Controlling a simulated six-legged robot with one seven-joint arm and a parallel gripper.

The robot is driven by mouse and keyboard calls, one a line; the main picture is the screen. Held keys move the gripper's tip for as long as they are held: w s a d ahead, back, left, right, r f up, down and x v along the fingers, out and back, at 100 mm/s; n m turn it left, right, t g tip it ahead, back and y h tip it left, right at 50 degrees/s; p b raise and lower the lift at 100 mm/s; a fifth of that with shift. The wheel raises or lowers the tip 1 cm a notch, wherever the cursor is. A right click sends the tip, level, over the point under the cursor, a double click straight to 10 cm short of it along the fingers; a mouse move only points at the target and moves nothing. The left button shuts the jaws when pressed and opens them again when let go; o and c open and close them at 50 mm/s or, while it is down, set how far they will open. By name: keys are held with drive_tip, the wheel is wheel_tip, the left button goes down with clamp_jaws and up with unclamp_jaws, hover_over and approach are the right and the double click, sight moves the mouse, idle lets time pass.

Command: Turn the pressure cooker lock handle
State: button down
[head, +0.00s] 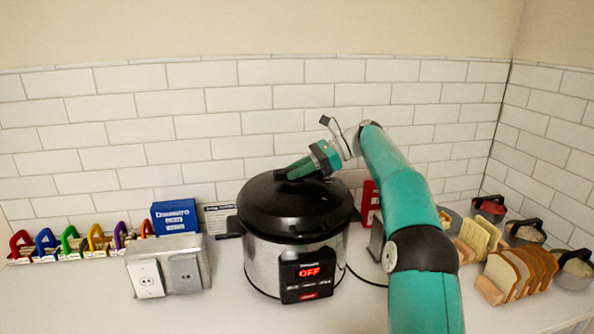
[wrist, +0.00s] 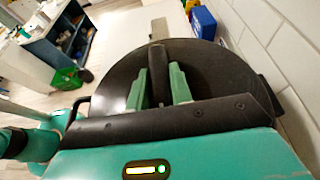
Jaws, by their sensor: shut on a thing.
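The pressure cooker (head: 258,262) stands on the white counter, with a steel body, a black lid (head: 298,214) and a front display reading "OFF". My gripper (head: 284,175) reaches down over the top of the lid from the right. In the wrist view, my gripper's two green fingers (wrist: 160,84) stand on either side of the black lock handle (wrist: 157,60) at the lid's middle. The gripper is shut on the handle. The handle's lower part is hidden behind the gripper body. The lid also fills the middle of the wrist view (wrist: 220,70).
A grey outlet box (head: 186,272) stands close left of the cooker, with a blue box (head: 174,217) behind it. Bread-like slices in racks (head: 515,275) and lidded containers (head: 524,232) stand at the right. The tiled wall is close behind.

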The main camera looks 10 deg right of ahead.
idle(0.4)
drive_tip(key=c, duration=1.2)
unclamp_jaws()
drive_tip(key=shift+c, duration=0.2)
drive_tip(key=shift+r, duration=1.35)
drive_tip(key=shift+s+r, duration=0.1)
drive_tip(key=shift+r, duration=0.25)
drive_tip(key=s+r, duration=0.9)
drive_tip(key=s, duration=0.4)
drive_tip(key=shift+s+r, duration=0.25)
drive_tip(key=shift+s, duration=0.15)
